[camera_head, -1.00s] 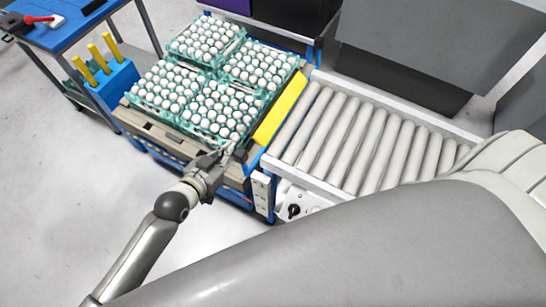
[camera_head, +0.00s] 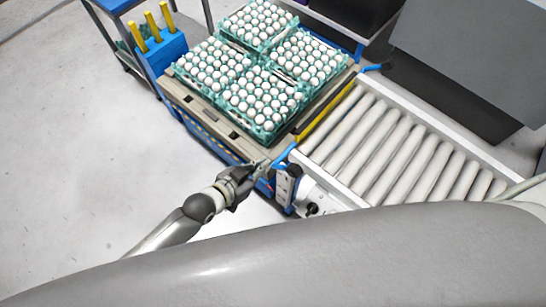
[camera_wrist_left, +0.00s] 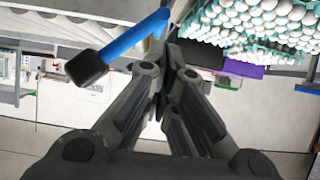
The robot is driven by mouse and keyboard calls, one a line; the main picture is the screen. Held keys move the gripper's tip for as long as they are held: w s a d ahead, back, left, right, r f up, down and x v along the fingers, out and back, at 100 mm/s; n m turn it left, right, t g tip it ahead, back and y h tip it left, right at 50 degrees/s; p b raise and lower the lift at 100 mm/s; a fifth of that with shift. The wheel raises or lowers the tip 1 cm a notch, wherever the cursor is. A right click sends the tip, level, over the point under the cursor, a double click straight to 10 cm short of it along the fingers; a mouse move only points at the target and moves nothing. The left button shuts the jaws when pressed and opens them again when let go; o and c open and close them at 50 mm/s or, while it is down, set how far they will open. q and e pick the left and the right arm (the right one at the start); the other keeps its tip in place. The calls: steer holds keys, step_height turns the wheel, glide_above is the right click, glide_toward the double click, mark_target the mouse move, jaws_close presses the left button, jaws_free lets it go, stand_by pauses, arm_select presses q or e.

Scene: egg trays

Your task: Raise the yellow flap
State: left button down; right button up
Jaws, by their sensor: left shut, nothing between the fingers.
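The yellow flap (camera_head: 322,114) shows in the head view as a narrow yellow strip between the egg-tray stand and the roller conveyor, so it looks tilted up, nearly edge-on. Blue bars (camera_head: 283,154) show at its near end and its far end. My left gripper (camera_head: 265,165) is shut and empty by the stand's near corner, close to the near blue bar. In the left wrist view the closed fingers (camera_wrist_left: 173,58) are beside a blue lever (camera_wrist_left: 125,42) with a black knob; I cannot tell whether they touch. My right gripper is not in view.
Several teal trays (camera_head: 262,133) of white eggs sit on the stand (camera_head: 205,112). The roller conveyor (camera_head: 390,140) is to the right, with a control box and black knob (camera_head: 312,208) below. A blue holder with yellow handles (camera_head: 165,52) is at the left. Floor at left is clear.

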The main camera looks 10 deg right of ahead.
arm_select(q)
steer(key=s+a+p, duration=0.1)
steer(key=s+a, duration=0.1)
steer(key=a, duration=0.3)
steer(key=shift+s+a, duration=0.25)
steer(key=shift+a, duration=0.05)
stand_by(0.4)
